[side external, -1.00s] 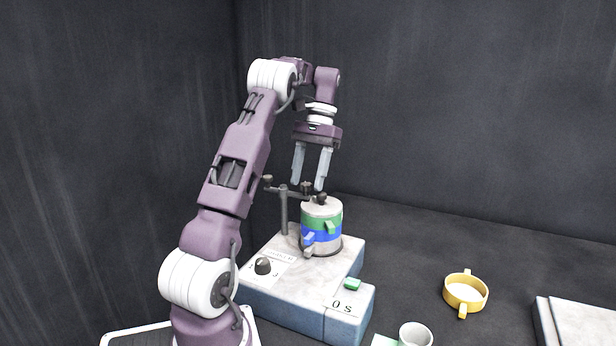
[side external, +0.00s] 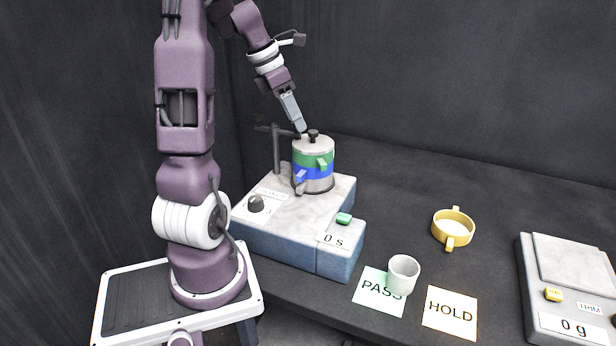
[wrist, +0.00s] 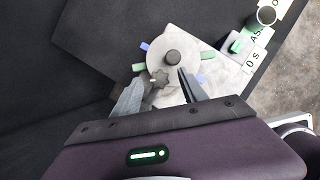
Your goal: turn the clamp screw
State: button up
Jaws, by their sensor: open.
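The clamp screw (wrist: 159,79) is a small dark star-shaped knob, seen in the wrist view beside the round black lid knob (wrist: 172,57). My gripper (wrist: 160,76) is open, with one finger on each side of the screw in that view. I cannot tell whether either finger touches it. In the side view my gripper (side external: 299,130) points down and slants at the lid's left edge, largely hiding the screw. The clamp post (side external: 277,150) stands left of the sieve stack (side external: 314,158), which has green and blue rings and a grey lid.
The stack stands on the shaker base (side external: 325,205), which has a dial (side external: 256,204) and a green button (side external: 344,218). A white cup (side external: 403,274), PASS and HOLD cards, a yellow pan (side external: 453,228) and a scale (side external: 570,262) lie to the right.

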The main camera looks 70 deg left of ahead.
jog(key=v, duration=0.7)
jog(key=w+d+r+m, duration=0.1)
jog(key=w+d+m, duration=0.2)
jog(key=d+m, duration=1.2)
jog(key=s+d+f+m, duration=0.1)
jog(key=s+d+m, duration=0.3)
jog(key=d+m, duration=0.4)
jog(key=s+d+f+m, duration=0.2)
jog(key=s+d+m, duration=0.3)
jog(key=d+m, duration=0.4)
jog(key=shift+f+m+t, duration=0.3)
jog(key=shift+m+t, duration=0.1)
jog(key=shift+m, duration=0.1)
